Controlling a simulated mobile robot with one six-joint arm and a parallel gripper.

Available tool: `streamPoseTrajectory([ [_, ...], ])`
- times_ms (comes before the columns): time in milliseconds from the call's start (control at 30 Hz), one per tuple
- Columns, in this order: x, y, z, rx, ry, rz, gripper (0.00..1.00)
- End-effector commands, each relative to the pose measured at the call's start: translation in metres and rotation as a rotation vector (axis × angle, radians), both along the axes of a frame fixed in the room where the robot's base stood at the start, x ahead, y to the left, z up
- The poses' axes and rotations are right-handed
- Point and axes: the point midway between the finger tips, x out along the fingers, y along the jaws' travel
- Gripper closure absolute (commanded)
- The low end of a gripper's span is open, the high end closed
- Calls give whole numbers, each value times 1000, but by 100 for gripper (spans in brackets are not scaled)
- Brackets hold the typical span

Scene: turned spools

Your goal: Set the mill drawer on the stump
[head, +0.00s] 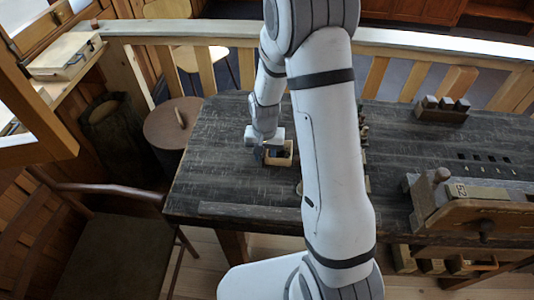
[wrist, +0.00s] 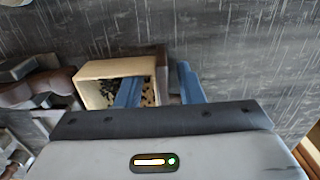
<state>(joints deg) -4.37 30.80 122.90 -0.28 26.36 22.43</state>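The mill drawer (head: 286,159) is a small pale wooden box on the dark table, left of my arm. In the wrist view the drawer (wrist: 92,88) is open at the top, with dark grains inside and a dark brown end wall. My gripper (wrist: 160,88) has its two blue fingers on either side of that end wall, one over the inside, one outside. Gaps show between fingers and wall. In the head view my gripper (head: 264,150) is at the drawer's left end. A round brown top (head: 165,128) left of the table looks like the stump.
A dark hollow bark-like container (head: 105,118) stands further left. A chair (head: 120,250) is at front left. A railing (head: 230,35) runs behind the table (head: 215,150). A wooden block device (head: 475,205) stands at right. Dark turned pieces (wrist: 35,88) lie beside the drawer.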

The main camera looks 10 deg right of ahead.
Motion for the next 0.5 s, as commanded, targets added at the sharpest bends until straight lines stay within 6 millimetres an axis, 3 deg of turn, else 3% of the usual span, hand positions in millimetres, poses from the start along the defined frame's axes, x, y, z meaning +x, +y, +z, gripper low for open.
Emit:
streamPoseTrajectory([
  [233,1,0,9,0,-3,-1,66],
  [500,1,0,63,0,-6,-1,66],
])
